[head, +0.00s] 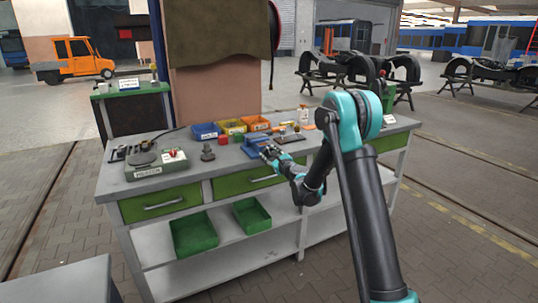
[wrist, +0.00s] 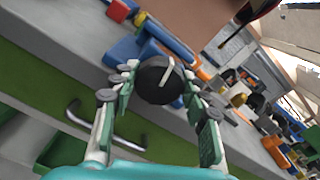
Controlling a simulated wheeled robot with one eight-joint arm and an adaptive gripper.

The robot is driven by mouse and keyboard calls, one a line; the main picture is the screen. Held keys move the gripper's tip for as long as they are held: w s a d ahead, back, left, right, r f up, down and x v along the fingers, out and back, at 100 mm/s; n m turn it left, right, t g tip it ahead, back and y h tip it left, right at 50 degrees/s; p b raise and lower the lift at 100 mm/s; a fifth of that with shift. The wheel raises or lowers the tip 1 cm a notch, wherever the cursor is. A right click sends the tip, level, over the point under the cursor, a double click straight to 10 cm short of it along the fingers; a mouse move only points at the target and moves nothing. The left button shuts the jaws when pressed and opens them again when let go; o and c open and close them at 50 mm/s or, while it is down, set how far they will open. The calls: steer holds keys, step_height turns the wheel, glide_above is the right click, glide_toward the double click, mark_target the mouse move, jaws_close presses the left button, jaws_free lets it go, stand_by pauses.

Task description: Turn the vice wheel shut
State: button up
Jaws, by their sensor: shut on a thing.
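The blue vice (head: 257,144) sits near the front edge of the workbench; its blue body (wrist: 135,50) also shows in the wrist view. The vice wheel (wrist: 158,82) is a dark round knob with a white line on its face, facing the wrist camera. My gripper (head: 270,154) reaches the wheel from the front of the bench. In the wrist view its two fingers (wrist: 160,74) are shut on the wheel, one on each side. In the head view the wheel is largely hidden by my gripper, and the gap between the vice jaws is not clear.
The grey workbench (head: 130,186) carries a labelled green unit (head: 157,164), a dark stepped part (head: 208,152), and blue (head: 205,130), yellow and orange bins. A green drawer with a handle (head: 262,179) lies below my gripper. Open floor lies right of the bench.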

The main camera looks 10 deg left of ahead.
steer(key=m, duration=0.5)
steer(key=shift+m, duration=0.3)
steer(key=m, duration=0.5)
steer(key=shift+d, duration=0.1)
steer(key=m, duration=0.5)
steer(key=shift+m, duration=2.6)
steer(key=o, duration=1.2)
steer(key=shift+c, duration=0.2)
steer(key=v, duration=1.2)
